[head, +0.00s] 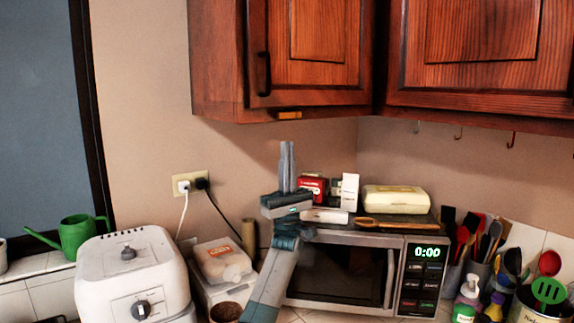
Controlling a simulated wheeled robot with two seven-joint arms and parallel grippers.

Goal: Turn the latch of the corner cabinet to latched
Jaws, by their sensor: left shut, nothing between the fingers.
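The corner cabinet (305,60) is dark reddish wood and hangs on the wall at the top centre, with its door shut. A black handle (263,74) is on the left side of its door. A small orange-brown latch piece (289,115) lies level at the cabinet's bottom edge. My left gripper (287,146) points straight up in front of the wall, below the latch and apart from it. Its fingers are together and hold nothing. My right gripper is not in view.
A microwave (345,268) stands below, with a yellow-white container (396,199), boxes and a wooden spoon (395,223) on top. A white appliance (135,275) and green watering can (78,235) are at the left. Hooks (511,139) hang under the right cabinet (480,60).

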